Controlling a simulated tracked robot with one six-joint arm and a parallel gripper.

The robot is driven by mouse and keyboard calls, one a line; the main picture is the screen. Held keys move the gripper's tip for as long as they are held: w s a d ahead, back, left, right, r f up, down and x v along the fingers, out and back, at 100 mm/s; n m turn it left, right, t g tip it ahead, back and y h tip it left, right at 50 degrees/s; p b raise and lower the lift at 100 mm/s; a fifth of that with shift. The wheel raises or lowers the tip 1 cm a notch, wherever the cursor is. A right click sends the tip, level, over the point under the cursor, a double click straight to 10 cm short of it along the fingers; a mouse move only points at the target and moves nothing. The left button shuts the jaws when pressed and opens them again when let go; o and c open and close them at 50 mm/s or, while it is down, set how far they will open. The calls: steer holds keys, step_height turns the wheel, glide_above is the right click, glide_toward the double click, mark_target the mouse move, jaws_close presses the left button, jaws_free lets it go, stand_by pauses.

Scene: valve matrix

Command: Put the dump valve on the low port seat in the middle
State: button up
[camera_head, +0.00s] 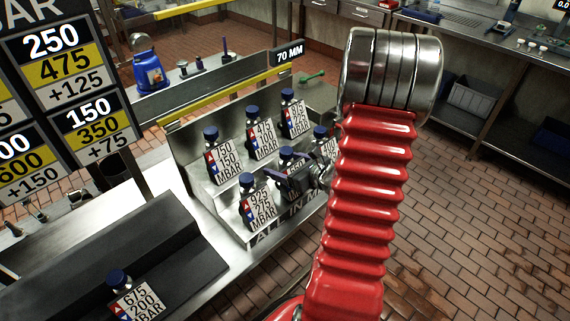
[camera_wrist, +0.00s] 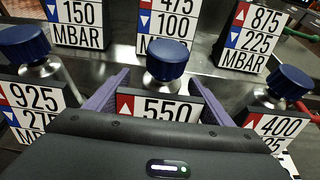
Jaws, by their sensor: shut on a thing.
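My gripper (camera_head: 292,182) is at the middle of the low front row of the stepped stand. In the wrist view its purple fingers (camera_wrist: 160,90) are shut on a blue-capped valve (camera_wrist: 167,62) whose label reads 550. The lower part of that label is hidden by my gripper. This valve (camera_head: 287,155) is upright in the head view, between the valve marked 925/275 (camera_head: 257,208) and the valve marked 400 (camera_wrist: 285,90). Whether it rests on the middle seat or is slightly above it, I cannot tell. No label names the dump valve.
The back row holds valves marked 750/150 (camera_head: 220,162), 475/100 (camera_head: 262,138) and 875/225 (camera_wrist: 248,35). Another valve, marked 675/200 (camera_head: 135,302), stands on a dark tray at lower left. A number board (camera_head: 75,80) rises at upper left. Neighbouring valves stand close beside my fingers.

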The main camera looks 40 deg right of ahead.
steer(key=shift+f, duration=0.15)
steer(key=o, duration=1.4)
steer(key=shift+s+d+r, duration=0.1)
steer(key=shift+s+r, duration=0.25)
steer(key=shift+s, duration=0.1)
steer(key=v, duration=1.1)
steer(key=shift+f, duration=0.1)
